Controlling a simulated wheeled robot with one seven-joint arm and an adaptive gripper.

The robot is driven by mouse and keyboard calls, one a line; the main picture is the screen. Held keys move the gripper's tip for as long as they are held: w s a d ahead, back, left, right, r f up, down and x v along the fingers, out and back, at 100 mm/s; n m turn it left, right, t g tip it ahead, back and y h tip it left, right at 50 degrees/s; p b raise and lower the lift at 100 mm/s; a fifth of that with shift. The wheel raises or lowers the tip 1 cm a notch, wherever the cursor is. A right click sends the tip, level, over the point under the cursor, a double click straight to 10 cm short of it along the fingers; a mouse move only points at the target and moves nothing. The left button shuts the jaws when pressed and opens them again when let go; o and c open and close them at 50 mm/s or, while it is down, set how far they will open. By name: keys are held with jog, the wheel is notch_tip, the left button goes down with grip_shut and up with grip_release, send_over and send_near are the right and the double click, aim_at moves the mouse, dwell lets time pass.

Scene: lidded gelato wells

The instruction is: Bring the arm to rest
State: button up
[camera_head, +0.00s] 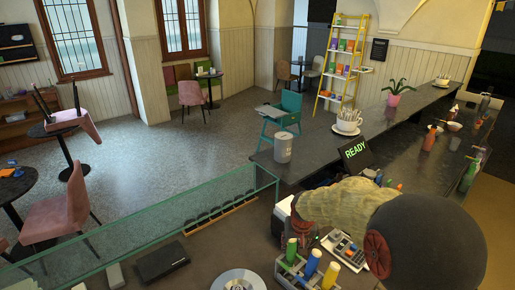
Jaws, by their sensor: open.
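Large rounded links of my arm, olive and dark grey with reddish-brown ends, fill the lower right of the head view. They stand close to the camera and cover part of the counter. My gripper is not in view, so its fingers and anything near them cannot be seen.
A rack of coloured bottles (311,265), a round metal plate (240,280) and a black box (162,261) are on the near counter. A grey canister (283,149) stands beyond. The floor (180,145) has open room.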

jog(key=s+n+t+b, duration=0.1)
jog(key=s+t+b, duration=0.1)
jog(key=s+b, duration=1.8)
jog(key=s, duration=1.1)
jog(key=shift+s+d, duration=0.15)
